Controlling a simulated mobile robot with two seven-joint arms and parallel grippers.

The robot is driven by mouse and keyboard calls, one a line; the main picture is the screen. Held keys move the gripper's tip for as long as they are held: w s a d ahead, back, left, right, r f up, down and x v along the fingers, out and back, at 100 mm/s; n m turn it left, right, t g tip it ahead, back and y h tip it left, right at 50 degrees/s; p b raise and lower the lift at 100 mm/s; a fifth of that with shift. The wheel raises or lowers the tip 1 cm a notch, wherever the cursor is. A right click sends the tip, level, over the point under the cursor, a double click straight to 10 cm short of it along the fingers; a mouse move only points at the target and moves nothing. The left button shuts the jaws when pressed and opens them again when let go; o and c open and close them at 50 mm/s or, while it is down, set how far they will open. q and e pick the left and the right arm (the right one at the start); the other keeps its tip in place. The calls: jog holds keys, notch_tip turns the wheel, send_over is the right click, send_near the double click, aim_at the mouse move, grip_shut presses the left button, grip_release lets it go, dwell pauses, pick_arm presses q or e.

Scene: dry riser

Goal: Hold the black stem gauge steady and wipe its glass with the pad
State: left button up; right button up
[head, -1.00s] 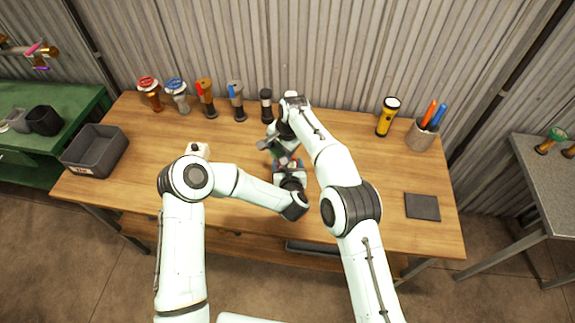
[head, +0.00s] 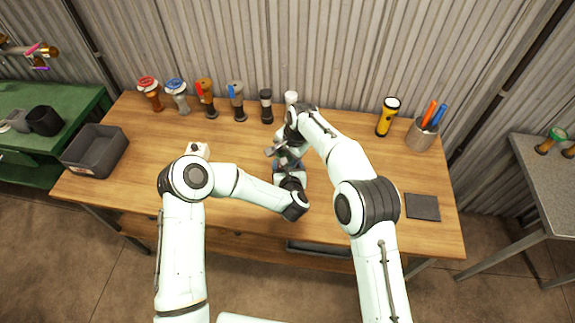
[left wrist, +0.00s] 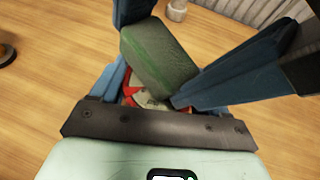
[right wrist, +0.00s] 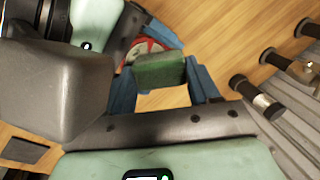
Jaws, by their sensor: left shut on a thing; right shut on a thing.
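My left gripper (left wrist: 150,92) is shut on the gauge (left wrist: 138,92), which has a red rim and a pale dial. Its stem is hidden. My right gripper (right wrist: 162,86) is shut on a green, block-like pad (right wrist: 160,70). In the left wrist view the pad (left wrist: 158,60) lies across part of the dial; I cannot tell if it touches the glass. The gauge's red rim also shows beyond the pad in the right wrist view (right wrist: 138,52). In the head view both grippers meet mid-table, and the wrists mostly hide gauge and pad.
On the wooden table (head: 330,215), several valve-like fittings (head: 205,98) stand along the back. A yellow torch (head: 388,116) and a pen cup (head: 421,135) stand right. A grey bin (head: 95,150) is left, a dark mat (head: 422,207) front right. A white block (head: 197,150) sits left of my grippers.

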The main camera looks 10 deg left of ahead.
pick_arm(q)
jog(key=shift+r, duration=0.1)
pick_arm(e)
jog(key=shift+w+a+f, duration=0.15)
jog(key=shift+w+a, duration=0.15)
jog(key=shift+a, duration=0.3)
jog(key=shift+w+a+f, duration=0.15)
jog(key=shift+w+a, duration=0.15)
jog(key=shift+a, duration=0.25)
jog(key=shift+s+d, duration=0.35)
jog(key=shift+d, duration=0.2)
jog(key=shift+s+d, duration=0.35)
jog(key=shift+d, duration=0.2)
jog(key=shift+w+a+r, duration=0.2)
jog(key=shift+w+a, duration=0.55)
jog(key=shift+a, duration=0.3)
jog(key=shift+s+d+r, duration=0.1)
jog(key=shift+s+d, duration=0.2)
jog(key=shift+d, duration=0.2)
jog(key=shift+s+d+r, duration=0.1)
jog(key=shift+s+d, duration=0.2)
jog(key=shift+d, duration=0.2)
